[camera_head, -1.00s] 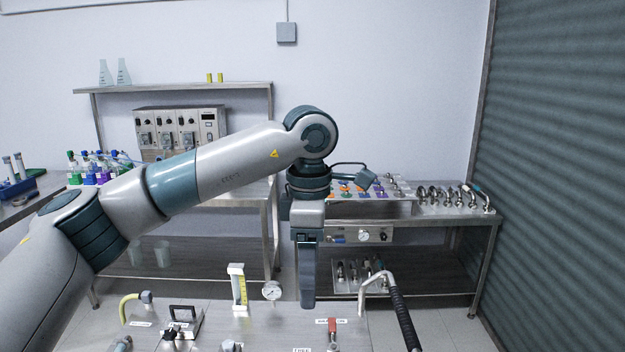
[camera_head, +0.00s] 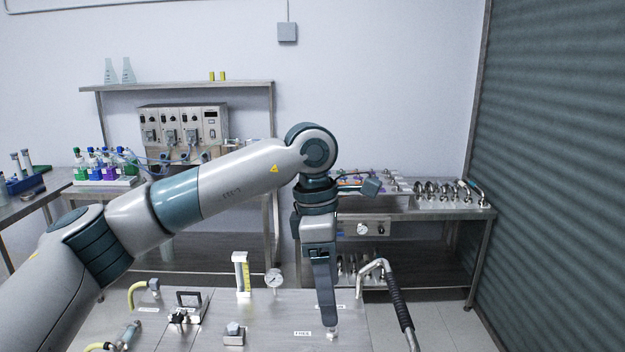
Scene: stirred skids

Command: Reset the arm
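My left arm (camera_head: 235,185) comes in from the left and bends down at the wrist. My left gripper (camera_head: 328,318) hangs over the steel-topped skid (camera_head: 270,322) in front, tilted slightly, with its tip just above a small metal fitting (camera_head: 332,336). I see its fingers edge-on as one dark strip, so I cannot tell whether they are open or shut. No object shows in it. It hides part of the skid top and a label behind it. My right gripper is not in view.
A pipe with a black-wrapped grip (camera_head: 399,312) rises right of the gripper. A pressure gauge (camera_head: 273,278), a yellow-scaled flow meter (camera_head: 241,274) and a black-handled block (camera_head: 188,302) stand to its left. A steel bench (camera_head: 445,211) with fittings is behind.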

